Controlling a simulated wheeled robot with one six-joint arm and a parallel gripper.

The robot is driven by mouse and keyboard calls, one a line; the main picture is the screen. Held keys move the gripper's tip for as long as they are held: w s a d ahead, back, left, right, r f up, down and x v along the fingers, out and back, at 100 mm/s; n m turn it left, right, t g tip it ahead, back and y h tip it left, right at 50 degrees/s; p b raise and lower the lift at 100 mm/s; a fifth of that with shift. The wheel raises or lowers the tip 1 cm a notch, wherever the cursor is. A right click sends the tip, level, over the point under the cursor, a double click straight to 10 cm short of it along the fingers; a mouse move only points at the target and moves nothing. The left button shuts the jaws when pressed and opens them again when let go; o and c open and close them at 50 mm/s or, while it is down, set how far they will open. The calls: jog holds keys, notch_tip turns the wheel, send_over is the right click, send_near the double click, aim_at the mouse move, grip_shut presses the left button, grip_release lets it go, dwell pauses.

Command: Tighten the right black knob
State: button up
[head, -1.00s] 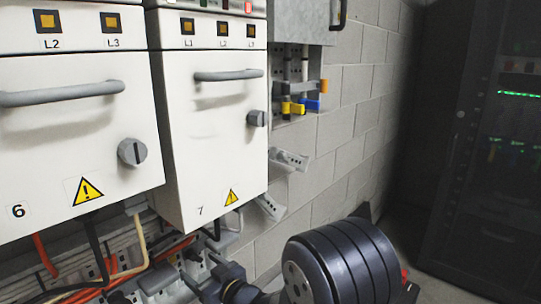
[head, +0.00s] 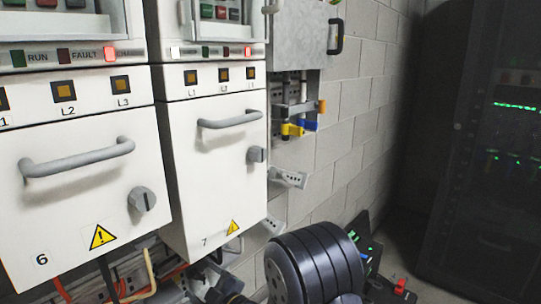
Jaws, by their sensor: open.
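Two dark grey rotary knobs show in the head view. The left knob (head: 142,199) is on the front of the drawer marked 6 (head: 75,195). The right knob (head: 256,154) is near the right edge of the front marked 7 (head: 205,180), below its handle, and is seen at a slant. I cannot tell how far either knob is turned, and neither looks fully black. A thick dark ribbed part of my arm (head: 315,262) is at the bottom middle, apart from both knobs. My gripper's fingers cannot be made out.
Grey bar handles (head: 230,119) stick out from the fronts. Cables (head: 125,280) hang below. Yellow (head: 292,130) and blue levers and a grey metal box (head: 295,30) are on the right. A block wall (head: 345,125) and a dark rack (head: 490,150) stand beyond.

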jog(key=shift+f+n+p, duration=0.15)
jog(key=shift+n+p, duration=0.35)
jog(key=shift+n, duration=0.1)
jog(key=shift+d, duration=0.1)
